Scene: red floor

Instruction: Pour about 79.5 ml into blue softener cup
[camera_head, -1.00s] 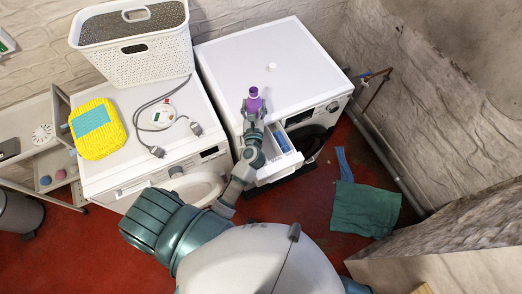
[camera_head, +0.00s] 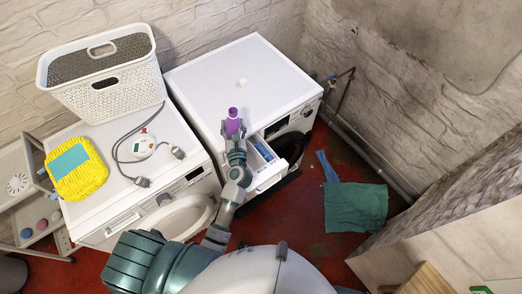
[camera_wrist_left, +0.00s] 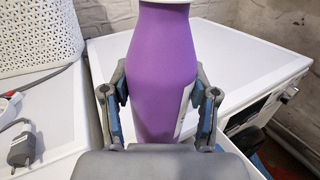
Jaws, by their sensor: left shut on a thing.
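A purple bottle (camera_head: 233,122) is held upright in my left gripper (camera_head: 233,131), at the front edge of the right-hand washing machine. In the left wrist view the bottle (camera_wrist_left: 160,70) stands between the two fingers of my left gripper (camera_wrist_left: 160,110), which press on its sides. The detergent drawer (camera_head: 268,173) of that machine is pulled out, just right of my gripper. The blue softener cup (camera_head: 264,151) shows as a blue part inside the drawer. My right gripper is not in view.
The right-hand washing machine top (camera_head: 270,65) is mostly clear. The left machine carries a white basket (camera_head: 115,95), a yellow package (camera_head: 77,185) and a cable with plugs (camera_head: 143,182). A green cloth (camera_head: 355,207) lies on the red floor.

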